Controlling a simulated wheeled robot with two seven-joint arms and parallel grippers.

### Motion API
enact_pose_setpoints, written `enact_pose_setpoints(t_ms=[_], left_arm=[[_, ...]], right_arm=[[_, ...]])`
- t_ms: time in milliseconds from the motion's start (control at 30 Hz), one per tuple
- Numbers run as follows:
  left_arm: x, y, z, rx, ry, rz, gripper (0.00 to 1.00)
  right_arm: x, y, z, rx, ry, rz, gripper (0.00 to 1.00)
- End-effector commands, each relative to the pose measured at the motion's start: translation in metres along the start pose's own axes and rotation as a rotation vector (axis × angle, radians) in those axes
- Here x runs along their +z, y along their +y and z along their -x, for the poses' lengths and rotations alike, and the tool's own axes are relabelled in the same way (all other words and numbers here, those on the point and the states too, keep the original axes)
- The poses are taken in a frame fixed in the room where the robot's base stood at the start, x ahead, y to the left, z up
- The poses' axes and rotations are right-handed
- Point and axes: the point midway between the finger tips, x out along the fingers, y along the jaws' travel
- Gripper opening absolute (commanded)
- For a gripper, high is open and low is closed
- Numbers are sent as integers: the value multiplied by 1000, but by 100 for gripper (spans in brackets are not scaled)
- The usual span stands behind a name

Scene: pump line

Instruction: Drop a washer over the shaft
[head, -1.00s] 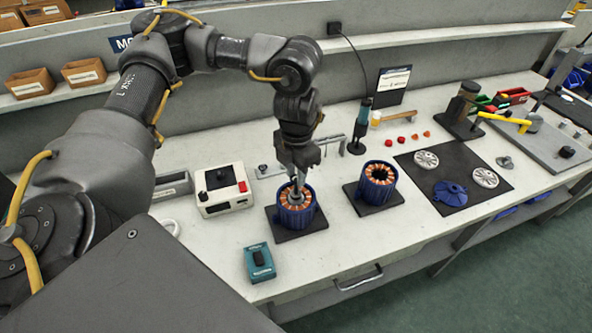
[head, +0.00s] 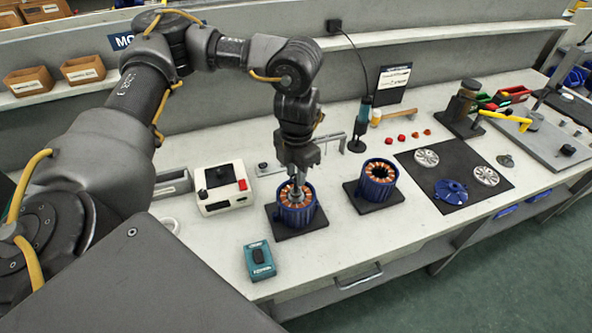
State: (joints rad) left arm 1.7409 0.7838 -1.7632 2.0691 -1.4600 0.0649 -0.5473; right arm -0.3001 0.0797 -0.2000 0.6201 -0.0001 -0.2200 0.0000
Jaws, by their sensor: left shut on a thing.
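A blue motor housing (head: 296,217) with a ring of copper windings stands upright on a dark square pad on the bench. A grey metal part shows in its middle, where the shaft stands. My left gripper (head: 297,186) points straight down right over this housing, its fingertips at the level of the opening. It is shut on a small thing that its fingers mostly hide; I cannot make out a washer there. A second blue housing (head: 377,179) with copper windings and a dark, empty-looking centre stands to the right. My right gripper is not in view.
A white control box (head: 224,188) and a teal box (head: 259,261) stand left of the housing. A dark mat (head: 430,199) with grey discs and a blue cover lies at the right. Small red parts (head: 400,138) lie behind.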

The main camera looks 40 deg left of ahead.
Motion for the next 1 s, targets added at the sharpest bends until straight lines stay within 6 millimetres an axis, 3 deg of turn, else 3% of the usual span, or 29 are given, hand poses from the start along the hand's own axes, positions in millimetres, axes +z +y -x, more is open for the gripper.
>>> enact_pose_setpoints(t_ms=[700,733,900,1000], left_arm=[[0,0,-18,0,1,0,13],[0,0,-18,0,1,0,29],[0,0,-18,0,0,0,51],[0,0,-18,0,0,0,52]], right_arm=[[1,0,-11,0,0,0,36],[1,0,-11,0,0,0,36],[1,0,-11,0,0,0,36],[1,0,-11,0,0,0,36]])
